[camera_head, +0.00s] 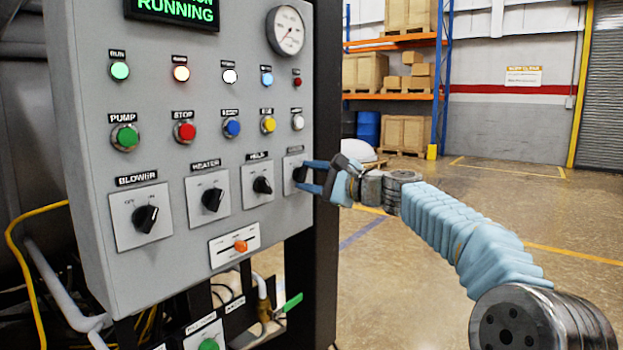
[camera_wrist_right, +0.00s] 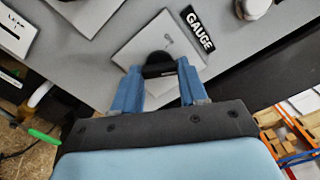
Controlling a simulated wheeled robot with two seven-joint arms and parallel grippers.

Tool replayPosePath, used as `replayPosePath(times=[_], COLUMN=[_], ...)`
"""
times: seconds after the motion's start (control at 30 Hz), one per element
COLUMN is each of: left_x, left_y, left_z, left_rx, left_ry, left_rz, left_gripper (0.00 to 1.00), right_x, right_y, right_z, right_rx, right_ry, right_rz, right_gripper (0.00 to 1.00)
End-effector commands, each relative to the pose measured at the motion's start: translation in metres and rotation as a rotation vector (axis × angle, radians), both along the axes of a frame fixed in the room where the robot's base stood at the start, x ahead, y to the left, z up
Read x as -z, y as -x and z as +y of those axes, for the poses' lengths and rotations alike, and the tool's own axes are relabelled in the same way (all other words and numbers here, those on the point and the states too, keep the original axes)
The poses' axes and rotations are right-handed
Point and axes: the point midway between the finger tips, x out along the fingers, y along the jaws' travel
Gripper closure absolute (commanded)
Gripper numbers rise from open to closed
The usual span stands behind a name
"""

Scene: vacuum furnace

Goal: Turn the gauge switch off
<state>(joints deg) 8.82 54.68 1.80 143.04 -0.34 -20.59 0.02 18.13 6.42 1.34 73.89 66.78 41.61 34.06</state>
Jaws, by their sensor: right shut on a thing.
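The gauge switch is a black rotary knob on a light square plate (camera_wrist_right: 185,45) with a black GAUGE label (camera_wrist_right: 197,30) beside it in the right wrist view. In the head view its knob (camera_head: 299,174) is the rightmost in the lower row of the grey panel. My right gripper (camera_head: 308,178) reaches it from the right. Its two blue fingers (camera_wrist_right: 160,80) are shut on the black knob (camera_wrist_right: 158,60). The fingers partly hide the knob, and its exact pointing direction is hard to read. My left gripper is not in view.
The HOLD switch (camera_head: 263,185), HEATER switch (camera_head: 212,199) and BLOWER switch (camera_head: 145,218) are in the same row. Push buttons sit above, and an orange slider (camera_head: 240,246) below. Open floor (camera_head: 400,270) lies right of the panel, with shelving (camera_head: 395,42) behind.

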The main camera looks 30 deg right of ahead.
Motion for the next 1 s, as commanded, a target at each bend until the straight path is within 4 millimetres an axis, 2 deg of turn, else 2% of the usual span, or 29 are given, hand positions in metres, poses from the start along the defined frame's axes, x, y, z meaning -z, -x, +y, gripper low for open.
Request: replayPosePath(times=[0.27,0.6,1.0], left_x=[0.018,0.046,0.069], left_y=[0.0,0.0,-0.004], left_z=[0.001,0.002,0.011], left_rx=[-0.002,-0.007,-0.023], left_ry=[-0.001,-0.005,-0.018], left_rz=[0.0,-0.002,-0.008], left_gripper=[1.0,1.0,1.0], right_x=[0.004,0.005,0.004], right_y=[0.0,0.0,-0.001], right_z=[0.001,0.001,0.001], right_rx=[-0.002,-0.002,-0.004], right_ry=[0.123,0.408,0.735], right_rz=[-0.051,-0.168,-0.302], right_gripper=[0.88,0.88,0.88])
